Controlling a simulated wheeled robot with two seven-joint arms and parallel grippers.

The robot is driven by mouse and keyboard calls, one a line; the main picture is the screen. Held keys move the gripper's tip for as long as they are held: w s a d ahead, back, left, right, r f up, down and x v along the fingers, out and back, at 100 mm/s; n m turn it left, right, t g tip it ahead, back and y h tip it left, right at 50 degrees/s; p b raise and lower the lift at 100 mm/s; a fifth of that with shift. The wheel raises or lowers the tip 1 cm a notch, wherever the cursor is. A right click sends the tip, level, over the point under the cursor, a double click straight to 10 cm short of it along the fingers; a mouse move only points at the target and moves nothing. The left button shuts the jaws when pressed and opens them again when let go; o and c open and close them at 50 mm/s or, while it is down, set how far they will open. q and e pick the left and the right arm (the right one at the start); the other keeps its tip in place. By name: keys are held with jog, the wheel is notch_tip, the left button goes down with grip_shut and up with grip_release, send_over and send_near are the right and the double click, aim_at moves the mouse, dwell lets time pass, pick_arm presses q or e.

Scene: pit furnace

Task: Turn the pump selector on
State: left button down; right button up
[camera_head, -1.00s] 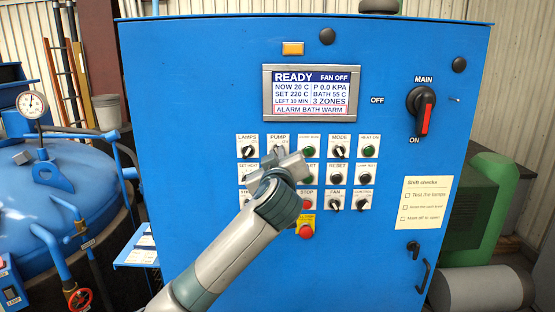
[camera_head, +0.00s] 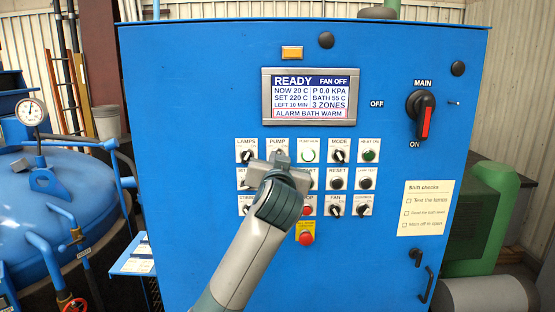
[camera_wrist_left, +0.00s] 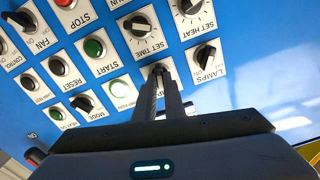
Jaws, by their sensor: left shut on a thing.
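The pump selector (camera_head: 278,146) is in the top row of the blue panel, right of the lamps selector (camera_head: 247,156). My gripper hides most of it in the head view. My left gripper (camera_head: 280,160) reaches up to it from below. In the left wrist view its two dark fingers (camera_wrist_left: 164,78) are shut on the knob of the pump selector (camera_wrist_left: 157,68). The exact angle of the knob is hard to tell. The pump run light (camera_head: 308,151) beside it glows pale green-white, also in the left wrist view (camera_wrist_left: 119,93). My right gripper is not in view.
Other knobs and buttons sit close by: mode (camera_head: 339,156), reset (camera_head: 337,183), start (camera_wrist_left: 95,46) and set time (camera_wrist_left: 141,27). A red emergency button (camera_head: 306,238) is below. The display (camera_head: 309,95) reads READY, FAN OFF. The main switch (camera_head: 423,114) is at the right.

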pick_arm(q)
jog(key=shift+m+p, duration=0.3)
jog(key=shift+m, duration=1.3)
jog(key=c, duration=1.8)
grip_release()
jog(key=shift+c, duration=0.2)
jog(key=s+b, duration=0.7)
jog(key=s, duration=1)
jog(key=shift+s, duration=0.2)
